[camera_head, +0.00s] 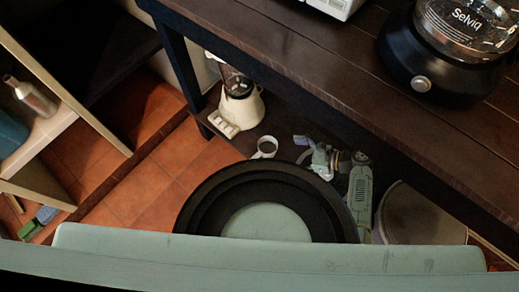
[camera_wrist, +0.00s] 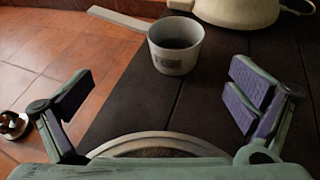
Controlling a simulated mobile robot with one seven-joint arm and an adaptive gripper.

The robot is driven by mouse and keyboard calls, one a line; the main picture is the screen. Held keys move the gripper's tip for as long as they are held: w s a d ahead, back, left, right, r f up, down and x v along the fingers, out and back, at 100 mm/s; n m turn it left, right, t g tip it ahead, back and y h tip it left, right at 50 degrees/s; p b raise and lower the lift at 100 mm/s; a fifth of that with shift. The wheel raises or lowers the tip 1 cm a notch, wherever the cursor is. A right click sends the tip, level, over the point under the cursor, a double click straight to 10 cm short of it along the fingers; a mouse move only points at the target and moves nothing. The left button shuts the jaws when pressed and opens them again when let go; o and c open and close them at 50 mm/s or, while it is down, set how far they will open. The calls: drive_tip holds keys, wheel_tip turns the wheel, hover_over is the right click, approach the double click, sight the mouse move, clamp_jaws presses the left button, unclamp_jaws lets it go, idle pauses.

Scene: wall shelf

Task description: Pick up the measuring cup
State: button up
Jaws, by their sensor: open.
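The measuring cup (camera_wrist: 175,50) is a small pale cup, upright on the dark lower shelf in the wrist view. Its open top and dark inside face up, and a small mark shows on its side. It also shows in the head view (camera_head: 267,147), left of my gripper (camera_head: 320,157). In the wrist view my gripper (camera_wrist: 163,92) is open, with purple pads wide apart and nothing between them. The cup stands beyond the fingertips, roughly centred between them and not touching either.
The dark upper tabletop (camera_head: 290,60) overhangs the lower shelf. A round lid-like thing (camera_head: 425,215) is at the right. Tiled floor (camera_wrist: 60,50) lies left of the shelf.

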sight(274, 153)
drive_tip(key=x, duration=0.9)
drive_tip(key=shift+w+a, duration=0.25)
drive_tip(key=shift+a, duration=0.1)
drive_tip(key=shift+c, duration=0.6)
drive_tip(key=c, duration=1.7)
drive_tip(key=shift+o, duration=0.2)
drive_tip(key=shift+s+a+r, duration=0.1)
